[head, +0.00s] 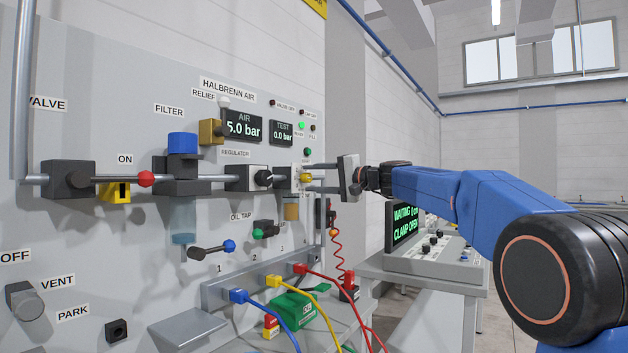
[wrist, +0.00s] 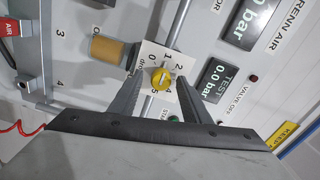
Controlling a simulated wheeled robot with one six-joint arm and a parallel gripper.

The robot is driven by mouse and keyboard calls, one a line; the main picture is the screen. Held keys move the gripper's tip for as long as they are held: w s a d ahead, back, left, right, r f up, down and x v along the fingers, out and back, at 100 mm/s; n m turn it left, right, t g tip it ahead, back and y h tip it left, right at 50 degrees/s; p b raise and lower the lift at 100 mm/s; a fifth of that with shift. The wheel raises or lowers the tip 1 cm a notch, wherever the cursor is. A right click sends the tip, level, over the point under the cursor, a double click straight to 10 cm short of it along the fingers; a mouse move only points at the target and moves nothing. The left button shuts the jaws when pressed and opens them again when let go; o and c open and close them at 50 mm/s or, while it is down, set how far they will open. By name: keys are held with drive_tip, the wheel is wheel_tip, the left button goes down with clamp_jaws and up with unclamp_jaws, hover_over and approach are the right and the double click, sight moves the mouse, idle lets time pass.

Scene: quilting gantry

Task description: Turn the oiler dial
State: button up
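The oiler dial (wrist: 161,78) is a small yellow knob on a white square plate with a number scale, near the middle of the wrist view. It also shows in the head view (head: 306,178), at the right end of the air line on the grey panel. I cannot clearly tell which number it points at. My gripper (wrist: 160,85) is open and empty, its two dark fingers apart on either side of the dial. In the head view my gripper (head: 315,178) reaches in from the right with its fingertips close to the panel. Whether they touch the dial is unclear.
The regulator's black knob (head: 264,178) is just left of the dial. An amber bowl (head: 291,209) hangs below it. The AIR display (head: 243,128) reads 5.0 bar and the TEST display (head: 281,133) 0.0 bar. Coloured hoses (head: 322,315) run below. A console (head: 430,262) stands behind.

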drive_tip(key=v, duration=1.7)
drive_tip(key=shift+d, duration=0.2)
drive_tip(key=shift+s, duration=0.15)
drive_tip(key=s+a+f+n+g+h, duration=0.1)
drive_tip(key=s+a+f+g+h, duration=0.15)
drive_tip(key=s+f, duration=0.9)
drive_tip(key=s+a+f+n+g+h, duration=0.15)
drive_tip(key=s+f+h, duration=0.25)
drive_tip(key=s+f, duration=0.75)
drive_tip(key=s+d+f+n+g+h, duration=0.1)
drive_tip(key=s+d+f+h, duration=0.3)
drive_tip(key=s+f, duration=0.6)
drive_tip(key=s+d+f+n+g+h, duration=0.1)
drive_tip(key=s+d+f+n+h, duration=0.1)
drive_tip(key=s+d+f, duration=0.4)
drive_tip(key=s+f+h, duration=0.1)
drive_tip(key=s+f, duration=0.4)
drive_tip(key=f, duration=0.4)
drive_tip(key=shift+d+f+h, duration=0.25)
drive_tip(key=shift+f+h, duration=0.1)
drive_tip(key=shift+f, duration=0.05)
